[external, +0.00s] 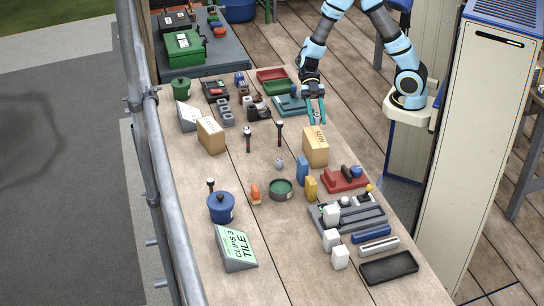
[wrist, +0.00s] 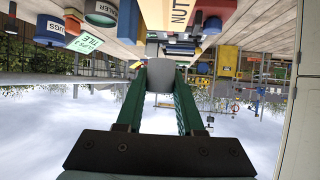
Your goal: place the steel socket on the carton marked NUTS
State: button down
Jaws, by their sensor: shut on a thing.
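The carton marked NUTS (external: 315,150) is a tan box standing upright on the wooden bench. Its NUTS label also shows at the top of the wrist view (wrist: 176,14). In the wrist view, my gripper (wrist: 164,74) is shut on a grey cylinder, which looks like the steel socket (wrist: 165,63), held between the fingertips. The carton top appears free of objects.
A blue box (external: 302,170) and a yellow box (external: 310,189) stand close in front of the carton. Another tan carton (external: 211,135) stands left, with two dark-handled tools between. A teal item (external: 290,104) lies behind.

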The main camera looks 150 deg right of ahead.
aim_at(316, 136)
jog(key=shift+f, duration=2.75)
jog(key=shift+f, duration=0.1)
jog(key=c, duration=0.5)
grip_release()
jog(key=shift+d, duration=0.1)
jog(key=b+v, duration=0.1)
jog(key=v, duration=1.1)
